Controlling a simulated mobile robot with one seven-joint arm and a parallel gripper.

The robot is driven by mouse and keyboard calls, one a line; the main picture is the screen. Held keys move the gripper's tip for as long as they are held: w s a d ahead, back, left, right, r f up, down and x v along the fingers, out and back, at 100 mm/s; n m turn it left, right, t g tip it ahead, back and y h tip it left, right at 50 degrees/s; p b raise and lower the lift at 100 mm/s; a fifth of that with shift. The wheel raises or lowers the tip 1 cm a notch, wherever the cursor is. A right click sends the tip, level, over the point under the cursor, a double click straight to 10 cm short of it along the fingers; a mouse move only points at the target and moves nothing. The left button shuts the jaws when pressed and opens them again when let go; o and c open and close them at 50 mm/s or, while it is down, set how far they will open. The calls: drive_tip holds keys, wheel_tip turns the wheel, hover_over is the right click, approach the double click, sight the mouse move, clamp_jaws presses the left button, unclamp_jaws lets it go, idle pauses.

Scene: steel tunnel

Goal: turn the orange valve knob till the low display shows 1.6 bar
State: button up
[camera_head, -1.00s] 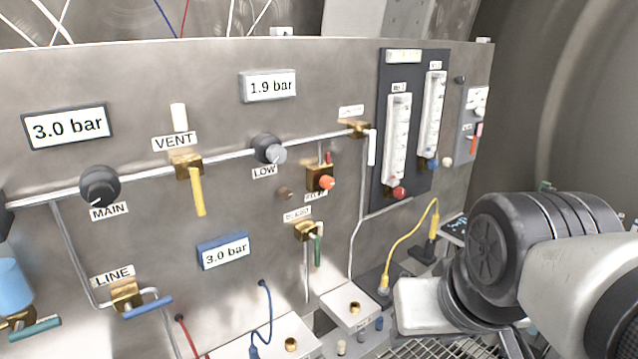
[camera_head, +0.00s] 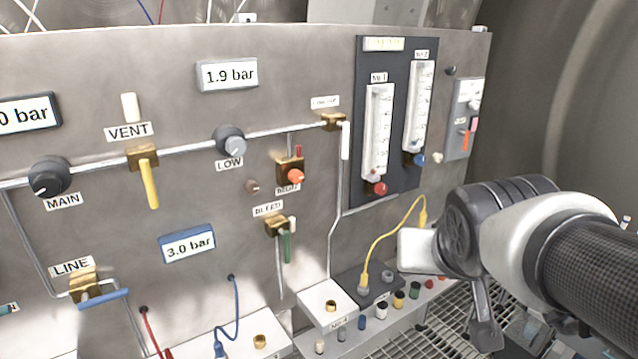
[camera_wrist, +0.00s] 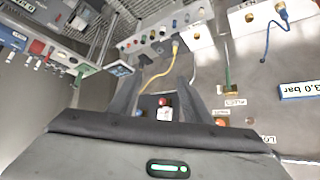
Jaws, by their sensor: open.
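The orange valve knob (camera_head: 296,177) sits on a brass block low in the middle of the steel panel. It also shows, small, in the upside-down wrist view (camera_wrist: 221,122). The low display (camera_head: 228,74) reads 1.9 bar, above the grey-tipped LOW knob (camera_head: 231,140). My gripper (camera_wrist: 161,75) is open, its two dark fingers apart, with a red flowmeter knob (camera_wrist: 163,101) seen between and beyond them. The orange knob lies outside the fingers, to their right in the wrist view. In the head view my arm is at the right, apart from the orange knob.
The flowmeter board (camera_head: 397,118) stands right of the orange knob. The green-handled bleed valve (camera_head: 277,226) is just below it. A yellow cable (camera_head: 391,232) loops from a socket box near my wrist. A ledge with several coloured caps (camera_head: 399,300) juts out below.

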drive_tip(key=w+t+b, duration=0.1)
drive_tip(key=w+t, duration=0.2)
drive_tip(key=w, duration=0.5)
drive_tip(key=t+y+b, duration=0.4)
drive_tip(key=y, duration=0.7)
approach(298, 178)
drive_tip(key=shift+n, duration=0.4)
drive_tip(key=x, duration=0.9)
drive_tip(key=shift+d+p, duration=0.1)
drive_tip(key=shift+p, duration=0.2)
drive_tip(key=c, duration=1.1)
